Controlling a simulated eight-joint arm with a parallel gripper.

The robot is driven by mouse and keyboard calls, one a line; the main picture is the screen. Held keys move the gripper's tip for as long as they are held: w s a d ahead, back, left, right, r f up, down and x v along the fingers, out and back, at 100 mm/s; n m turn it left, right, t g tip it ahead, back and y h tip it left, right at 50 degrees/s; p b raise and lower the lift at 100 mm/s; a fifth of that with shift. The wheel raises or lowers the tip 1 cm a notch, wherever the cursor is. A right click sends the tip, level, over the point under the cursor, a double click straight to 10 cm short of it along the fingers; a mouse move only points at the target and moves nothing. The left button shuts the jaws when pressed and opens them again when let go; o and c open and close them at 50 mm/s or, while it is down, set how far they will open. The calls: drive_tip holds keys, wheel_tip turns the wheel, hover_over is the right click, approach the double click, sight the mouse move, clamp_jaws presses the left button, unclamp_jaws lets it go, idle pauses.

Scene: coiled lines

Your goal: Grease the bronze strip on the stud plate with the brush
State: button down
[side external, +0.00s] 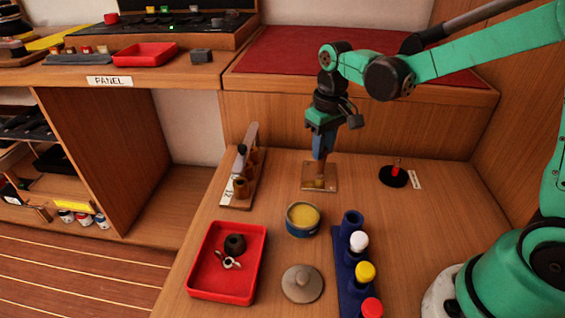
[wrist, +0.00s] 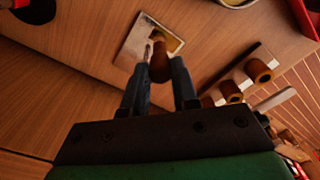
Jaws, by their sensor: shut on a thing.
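The stud plate (side external: 332,168) lies flat on the bench below my gripper. It also shows in the wrist view (wrist: 133,42), with a yellowish patch (wrist: 173,43) on it beside the brush; I cannot tell whether that is the bronze strip or grease. My gripper (side external: 321,155) points down over the plate. Its blue fingers are shut on the brush, whose brown handle (wrist: 160,68) stands between the fingertips in the wrist view. The brush's lower end is over the plate; its bristles are mostly hidden and contact is unclear. An open grease pot (side external: 303,218) holds yellow grease.
A grey knobbed lid (side external: 302,284), a red tray (side external: 207,294) with small hardware and a blue rack (side external: 349,285) with coloured caps stand in front. A wooden holder (side external: 240,188) is left of the plate. A black disc (side external: 393,178) with a red pin is right.

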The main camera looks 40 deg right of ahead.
drive_tip(key=shift+w+a, duration=0.2)
drive_tip(key=shift+w+a, duration=0.45)
drive_tip(key=shift+w+a, duration=0.1)
drive_tip(key=shift+a, duration=0.05)
idle(0.4)
drive_tip(key=shift+w+a+f, duration=0.1)
drive_tip(key=shift+w+a, duration=0.2)
drive_tip(key=shift+w, duration=0.05)
drive_tip(key=shift+w+a, duration=0.2)
drive_tip(key=shift+a, duration=0.05)
drive_tip(key=shift+s+d, duration=0.1)
drive_tip(key=shift+s+d, duration=0.45)
drive_tip(key=shift+d, duration=0.05)
drive_tip(key=shift+s+d, duration=0.15)
idle(0.4)
drive_tip(key=shift+s+d, duration=0.3)
drive_tip(key=shift+d, duration=0.05)
